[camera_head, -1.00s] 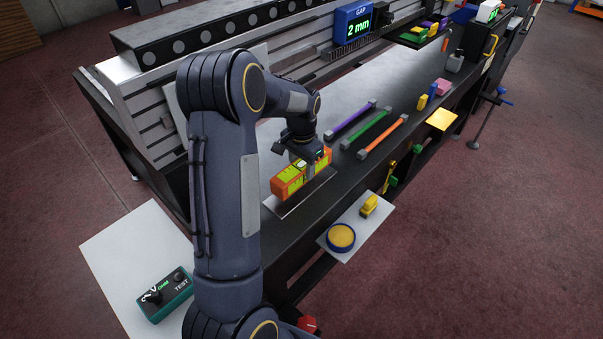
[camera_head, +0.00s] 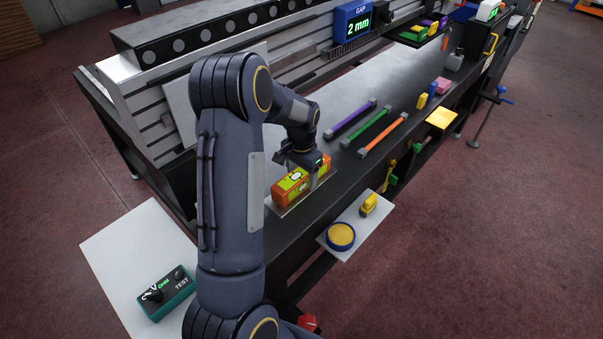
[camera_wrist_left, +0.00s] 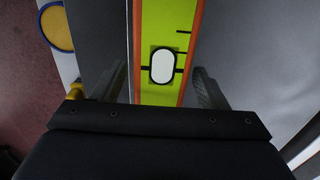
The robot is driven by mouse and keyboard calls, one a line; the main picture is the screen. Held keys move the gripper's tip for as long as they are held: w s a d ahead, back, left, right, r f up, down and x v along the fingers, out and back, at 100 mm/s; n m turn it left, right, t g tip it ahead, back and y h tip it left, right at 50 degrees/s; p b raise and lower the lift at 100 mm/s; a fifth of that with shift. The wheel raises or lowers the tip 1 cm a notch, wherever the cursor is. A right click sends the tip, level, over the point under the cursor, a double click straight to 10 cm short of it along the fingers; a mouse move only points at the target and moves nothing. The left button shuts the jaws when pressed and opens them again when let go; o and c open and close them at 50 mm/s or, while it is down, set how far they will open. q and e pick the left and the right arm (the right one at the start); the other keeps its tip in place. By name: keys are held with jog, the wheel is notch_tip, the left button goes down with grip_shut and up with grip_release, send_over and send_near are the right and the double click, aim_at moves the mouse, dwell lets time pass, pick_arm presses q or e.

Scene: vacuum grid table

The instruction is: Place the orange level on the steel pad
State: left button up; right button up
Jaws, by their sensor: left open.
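The orange level (camera_head: 289,191), a bar with a yellow-green face and a pale vial, lies flat on the steel pad (camera_head: 284,210) near the table's front edge. Only a thin rim of the pad shows around it. My left gripper (camera_head: 308,178) is open, with its fingers either side of the level. In the left wrist view the level (camera_wrist_left: 181,60) runs between the two fingers (camera_wrist_left: 162,88), with a gap on each side. My right gripper is not in view.
Purple, green and orange bars (camera_head: 383,136) lie to the right on the table. A white side shelf (camera_head: 346,252) holds a round blue-yellow dish (camera_head: 341,237) and a yellow item (camera_head: 368,204). A test box (camera_head: 166,294) sits at lower left.

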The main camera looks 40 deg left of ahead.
aim_at(302, 172)
pick_arm(q)
notch_tip(302, 172, up, 11)
jog(key=s+d+r+t+h, duration=0.1)
jog(key=s+d+r+t, duration=0.1)
jog(key=s+d+r, duration=0.35)
jog(key=s+d+n+t+h, duration=0.2)
jog(key=s+d+t, duration=0.1)
jog(key=s+d, duration=1)
jog(key=s, duration=0.5)
jog(key=shift+s+d+n+t+h, duration=0.25)
jog(key=shift+d+n+t+h, duration=0.05)
jog(key=shift+d+n+h, duration=0.1)
